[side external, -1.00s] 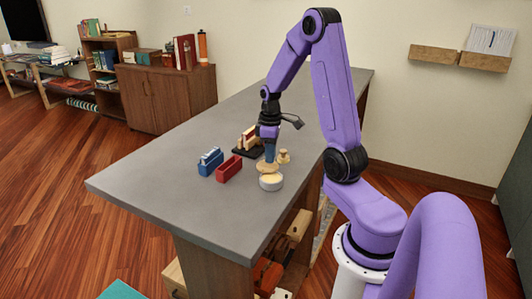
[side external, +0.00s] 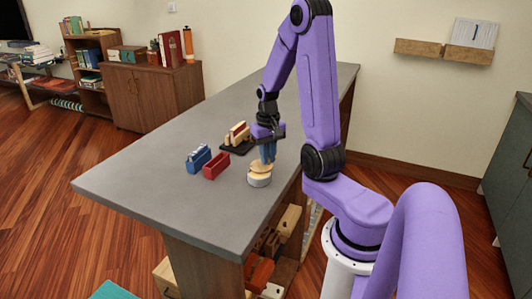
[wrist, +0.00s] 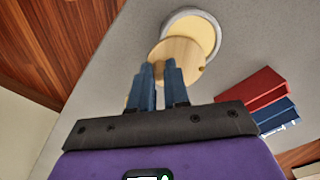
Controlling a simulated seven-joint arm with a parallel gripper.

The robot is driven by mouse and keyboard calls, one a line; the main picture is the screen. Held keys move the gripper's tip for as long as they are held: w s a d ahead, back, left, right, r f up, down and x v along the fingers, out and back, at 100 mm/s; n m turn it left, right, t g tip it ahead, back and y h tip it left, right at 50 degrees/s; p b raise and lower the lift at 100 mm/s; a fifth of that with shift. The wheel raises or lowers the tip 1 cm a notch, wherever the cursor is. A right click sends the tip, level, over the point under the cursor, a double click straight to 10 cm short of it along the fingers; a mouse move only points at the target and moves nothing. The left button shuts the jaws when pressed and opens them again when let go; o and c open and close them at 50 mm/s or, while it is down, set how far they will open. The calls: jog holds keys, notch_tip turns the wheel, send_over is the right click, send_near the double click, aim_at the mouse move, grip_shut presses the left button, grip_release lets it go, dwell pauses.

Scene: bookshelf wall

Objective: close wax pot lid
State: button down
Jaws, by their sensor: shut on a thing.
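The wax pot (side external: 259,181) is a low round grey-white pot near the front right edge of the counter. Its pale yellow inside shows in the wrist view (wrist: 208,32). The round light-wood lid (side external: 260,168) is just above the pot and overlaps its opening. In the wrist view the lid (wrist: 182,52) covers only part of the opening; whether it touches the rim I cannot tell. My gripper (side external: 266,158) points down with its blue fingers (wrist: 160,80) shut on the lid.
A blue holder (side external: 198,158) and a red box (side external: 216,166) stand left of the pot. A black tray with wooden blocks (side external: 237,138) is behind them. The counter's front left (side external: 150,190) is clear. The counter edge is close to the pot.

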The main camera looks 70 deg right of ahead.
aim_at(268, 169)
jog(key=m, duration=0.2)
jog(key=a+m, duration=0.1)
jog(key=m, duration=0.1)
jog(key=s+a+m, duration=0.1)
jog(key=shift+a+m, duration=0.2)
jog(key=shift+m, duration=0.2)
dwell(0.9)
jog(key=c, duration=1.1)
grip_release()
notch_tip(268, 169, up, 18)
jog(key=shift+f, duration=0.25)
